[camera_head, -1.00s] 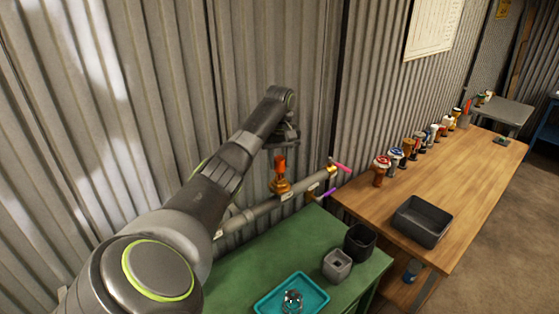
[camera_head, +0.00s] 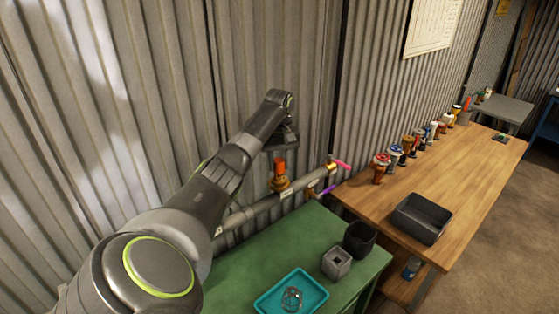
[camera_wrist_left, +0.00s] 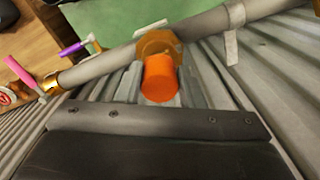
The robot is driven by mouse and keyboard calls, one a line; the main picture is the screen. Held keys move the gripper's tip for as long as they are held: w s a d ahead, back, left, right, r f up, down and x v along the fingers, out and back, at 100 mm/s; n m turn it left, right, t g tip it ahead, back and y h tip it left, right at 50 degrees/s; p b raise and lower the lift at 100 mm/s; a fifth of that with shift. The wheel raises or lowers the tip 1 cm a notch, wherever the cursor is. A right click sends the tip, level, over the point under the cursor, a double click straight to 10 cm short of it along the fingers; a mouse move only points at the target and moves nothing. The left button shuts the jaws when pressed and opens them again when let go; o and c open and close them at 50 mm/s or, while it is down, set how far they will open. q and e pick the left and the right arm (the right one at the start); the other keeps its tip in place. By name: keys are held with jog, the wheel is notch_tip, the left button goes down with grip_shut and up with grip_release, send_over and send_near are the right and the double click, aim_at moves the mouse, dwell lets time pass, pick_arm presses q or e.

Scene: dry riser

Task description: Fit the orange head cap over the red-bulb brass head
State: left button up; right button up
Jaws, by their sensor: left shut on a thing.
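The orange head cap (camera_head: 279,165) sits on top of the brass head (camera_head: 281,184), which stands up from the grey pipe (camera_head: 255,211) along the wall. My left gripper (camera_head: 280,152) is directly above, its fingers around the cap. In the left wrist view the cap (camera_wrist_left: 160,79) lies in front of the brass collar (camera_wrist_left: 160,43), with grey fingers on both sides of it. The red bulb is hidden; I cannot tell how deep the cap sits. My right gripper is out of view.
The pipe has a pink handle (camera_head: 341,163) and a purple handle (camera_head: 327,190) at its right end. Below is a green bench (camera_head: 245,270) with a teal tray (camera_head: 264,304) and two small bins. A wooden table (camera_head: 465,205) carries several valve heads and a dark bin (camera_head: 422,218).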

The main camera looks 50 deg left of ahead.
pick_arm(q)
jog(key=shift+f, duration=1.1)
jog(key=o, duration=1.1)
jog(key=shift+r, duration=0.15)
